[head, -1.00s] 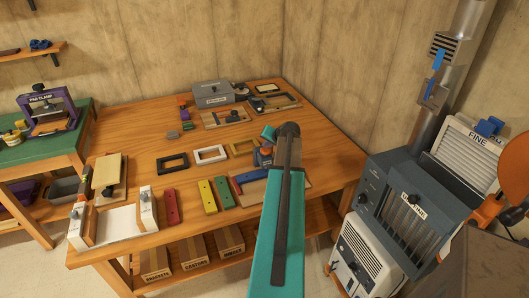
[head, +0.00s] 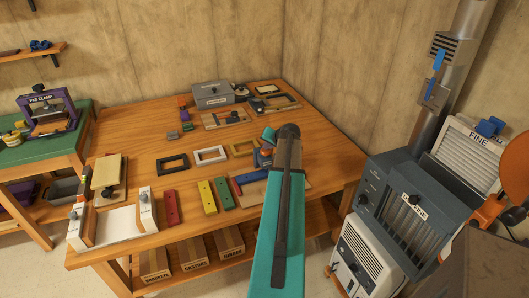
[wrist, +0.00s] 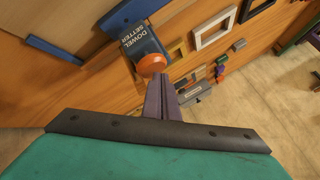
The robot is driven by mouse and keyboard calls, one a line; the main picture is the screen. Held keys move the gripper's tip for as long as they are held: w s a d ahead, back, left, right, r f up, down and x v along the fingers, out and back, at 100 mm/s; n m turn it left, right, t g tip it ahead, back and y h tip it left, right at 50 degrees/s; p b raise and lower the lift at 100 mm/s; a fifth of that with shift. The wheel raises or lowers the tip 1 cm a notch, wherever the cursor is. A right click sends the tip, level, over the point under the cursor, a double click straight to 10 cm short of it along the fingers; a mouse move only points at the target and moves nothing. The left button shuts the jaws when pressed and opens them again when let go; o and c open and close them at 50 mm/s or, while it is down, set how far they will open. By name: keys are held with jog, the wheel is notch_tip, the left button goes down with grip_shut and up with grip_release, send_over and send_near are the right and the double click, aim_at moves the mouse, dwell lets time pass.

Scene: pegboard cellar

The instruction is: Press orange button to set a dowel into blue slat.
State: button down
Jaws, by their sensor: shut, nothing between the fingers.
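The dowel setter (wrist: 143,42) is a dark blue box with white lettering in the wrist view. Its round orange button (wrist: 152,64) is on the end nearest my gripper. My gripper (wrist: 156,80) is shut and empty, with its purple-grey fingertips right at the button; I cannot tell whether they touch it. In the head view the setter (head: 264,158) and the blue slat (head: 251,177) are near the table's right front, partly beside my teal arm. My fingers are hidden there.
Red (head: 171,208), yellow (head: 207,198) and green (head: 222,194) slats lie left of the setter. Black (head: 173,162), white (head: 210,154) and yellow (head: 243,148) frames lie behind them. A grey machine (head: 405,210) stands right of the table.

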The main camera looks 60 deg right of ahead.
aim_at(267, 151)
jog(key=shift+f+b, duration=0.6)
jog(key=shift+f, duration=0.25)
dwell(1.1)
jog(key=shift+r, duration=0.1)
jog(key=shift+r+p, duration=0.6)
jog(key=shift+r, duration=0.75)
jog(key=shift+r, duration=0.1)
jog(key=shift+r+p, duration=1.05)
jog(key=shift+r, duration=1.35)
